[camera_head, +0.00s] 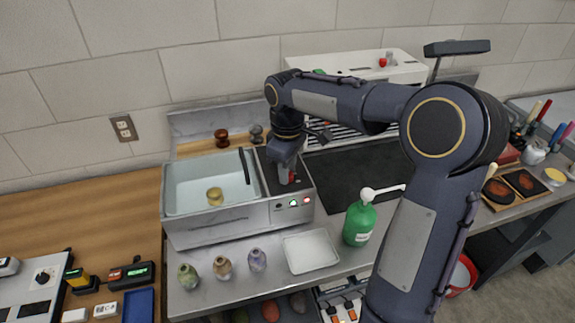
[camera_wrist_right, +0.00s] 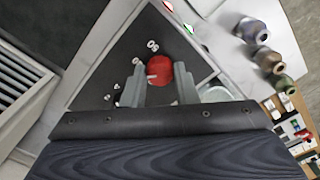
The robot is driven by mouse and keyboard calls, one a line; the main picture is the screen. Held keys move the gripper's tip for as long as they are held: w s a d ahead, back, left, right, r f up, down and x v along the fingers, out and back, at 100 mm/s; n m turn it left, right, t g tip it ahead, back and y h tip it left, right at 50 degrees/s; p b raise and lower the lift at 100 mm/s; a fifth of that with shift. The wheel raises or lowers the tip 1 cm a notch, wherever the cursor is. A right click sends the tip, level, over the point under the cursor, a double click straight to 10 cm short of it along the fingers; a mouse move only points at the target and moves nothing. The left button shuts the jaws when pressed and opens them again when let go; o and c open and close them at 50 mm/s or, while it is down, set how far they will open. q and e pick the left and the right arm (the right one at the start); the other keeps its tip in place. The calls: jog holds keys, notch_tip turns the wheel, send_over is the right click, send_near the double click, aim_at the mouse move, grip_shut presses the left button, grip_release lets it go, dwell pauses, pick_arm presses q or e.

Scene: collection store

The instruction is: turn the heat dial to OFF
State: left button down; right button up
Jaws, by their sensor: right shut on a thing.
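The heat dial is a red round knob (camera_wrist_right: 158,71) on the dark top panel of a steel water bath (camera_head: 190,233). In the right wrist view it sits between my right gripper's two grey fingers (camera_wrist_right: 160,82), which are shut on it. A short white mark shows on the knob; which setting it points to I cannot tell. My left gripper is not in view.
The bath's open basin (camera_head: 182,191) holds a yellowish object (camera_head: 215,196). Red and green lights show on its front. A green pump bottle (camera_head: 358,224), a white tray (camera_head: 310,252) and three small vases (camera_head: 223,267) stand in front. The wall is close behind.

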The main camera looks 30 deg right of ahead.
jog(key=n+p, duration=0.1)
jog(key=n, duration=0.3)
jog(key=shift+r+n+p, duration=0.15)
jog(key=shift+n+p, duration=0.6)
jog(key=shift+n, duration=1.45)
jog(key=o, duration=1)
notch_tip(320, 180, up, 8)
jog(key=shift+f, duration=0.2)
